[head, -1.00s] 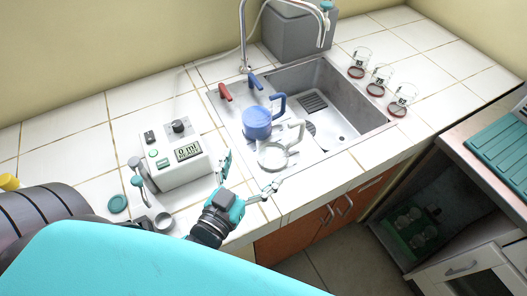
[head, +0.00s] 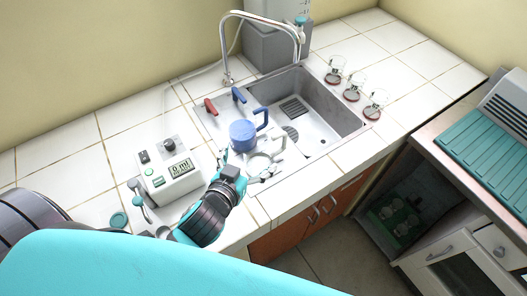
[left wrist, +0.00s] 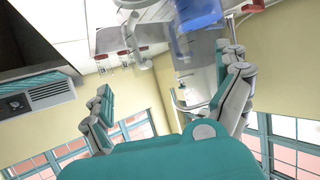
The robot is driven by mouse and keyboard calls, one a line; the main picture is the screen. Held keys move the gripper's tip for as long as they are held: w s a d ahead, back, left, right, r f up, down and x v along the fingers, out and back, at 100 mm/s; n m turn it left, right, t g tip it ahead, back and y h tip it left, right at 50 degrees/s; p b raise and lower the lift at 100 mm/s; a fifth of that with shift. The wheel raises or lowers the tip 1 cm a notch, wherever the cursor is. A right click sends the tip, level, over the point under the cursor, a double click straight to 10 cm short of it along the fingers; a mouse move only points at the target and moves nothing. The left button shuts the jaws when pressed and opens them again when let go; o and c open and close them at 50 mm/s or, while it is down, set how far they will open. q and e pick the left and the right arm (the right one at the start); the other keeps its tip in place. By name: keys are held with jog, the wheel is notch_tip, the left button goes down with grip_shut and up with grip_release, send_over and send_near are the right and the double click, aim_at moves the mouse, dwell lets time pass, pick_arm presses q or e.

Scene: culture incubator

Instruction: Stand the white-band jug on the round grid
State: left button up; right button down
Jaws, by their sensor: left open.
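The white-band jug (head: 259,166) is clear, with a pale handle on its right. It stands upright on the sink's front-left ledge, in front of the blue jug (head: 242,136). My left gripper (head: 246,164) is open, one finger on each side of the white-band jug's near side; contact cannot be told. In the left wrist view its open fingers (left wrist: 168,75) frame an upside-down scene, with the blue jug (left wrist: 197,13) at the top. My right gripper is not seen.
The faucet (head: 226,55) arches behind the sink (head: 328,124), near red and blue levers. A dosing device (head: 168,173) reading "0 ml" stands left of my arm. Several glasses (head: 353,87) stand on the right counter. A teal ribbed rack (head: 485,150) is farther right.

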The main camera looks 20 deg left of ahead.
aim_at(264, 137)
pick_arm(q)
jog(key=shift+x, duration=1)
jog(key=x, duration=0.1)
jog(key=p+x, duration=0.1)
jog(key=x, duration=0.1)
jog(key=p+x, duration=0.1)
jog(key=shift+w+r, duration=0.15)
jog(key=shift+w, duration=0.2)
jog(key=shift+w+f, duration=0.3)
jog(key=shift+w, duration=0.1)
jog(key=shift+s, duration=0.1)
jog(key=shift+c, duration=1.2)
jog(key=c, duration=1.2)
jog(key=shift+c, duration=0.5)
jog(key=shift+r, duration=0.15)
